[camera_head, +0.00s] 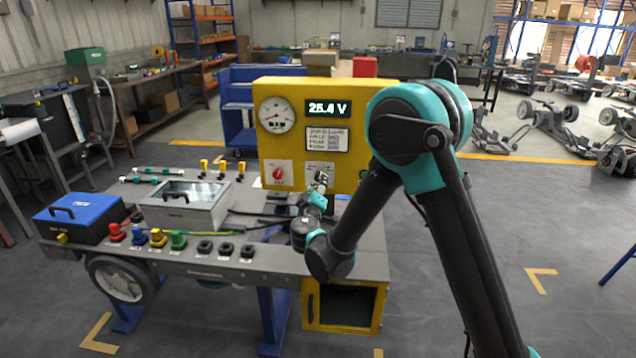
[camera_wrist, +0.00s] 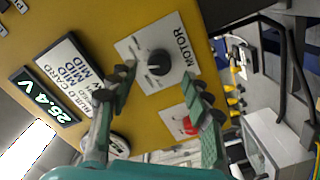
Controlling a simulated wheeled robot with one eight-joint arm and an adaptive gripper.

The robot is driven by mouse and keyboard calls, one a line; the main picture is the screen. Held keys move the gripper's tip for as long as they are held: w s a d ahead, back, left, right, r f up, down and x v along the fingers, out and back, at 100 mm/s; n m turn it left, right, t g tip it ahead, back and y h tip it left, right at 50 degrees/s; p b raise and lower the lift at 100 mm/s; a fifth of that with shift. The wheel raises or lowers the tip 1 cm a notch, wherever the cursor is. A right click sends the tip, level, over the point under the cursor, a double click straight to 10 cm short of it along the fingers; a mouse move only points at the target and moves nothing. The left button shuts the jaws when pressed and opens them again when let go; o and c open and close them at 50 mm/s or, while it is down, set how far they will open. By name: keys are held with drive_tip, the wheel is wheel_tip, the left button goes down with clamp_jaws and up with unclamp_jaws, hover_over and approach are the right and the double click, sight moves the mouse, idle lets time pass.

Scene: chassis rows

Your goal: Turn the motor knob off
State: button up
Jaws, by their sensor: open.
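The motor knob (camera_wrist: 158,63) is a round black knob on a white plate lettered MOTOR, in the wrist view. In the head view its plate (camera_head: 313,167) shows on the yellow panel (camera_head: 350,93), and my gripper partly covers it. My gripper (camera_wrist: 162,86) is open and empty, facing the panel. In the wrist view its two fingers lie left and right below the knob, with the knob beyond the gap between the tips. Contact is not visible. In the head view my gripper (camera_head: 320,181) is small, close in front of the plate.
A red knob (camera_head: 278,173) sits on another plate left of the motor plate; it also shows in the wrist view (camera_wrist: 188,125). A gauge (camera_head: 277,115) and a 25.4 V display (camera_head: 328,108) are above. A clear-lidded box (camera_head: 190,202) and colored connectors stand on the bench.

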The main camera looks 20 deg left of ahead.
sight(318, 181)
drive_tip(key=shift+x, duration=1.6)
drive_tip(key=shift+d, duration=0.1)
clamp_jaws()
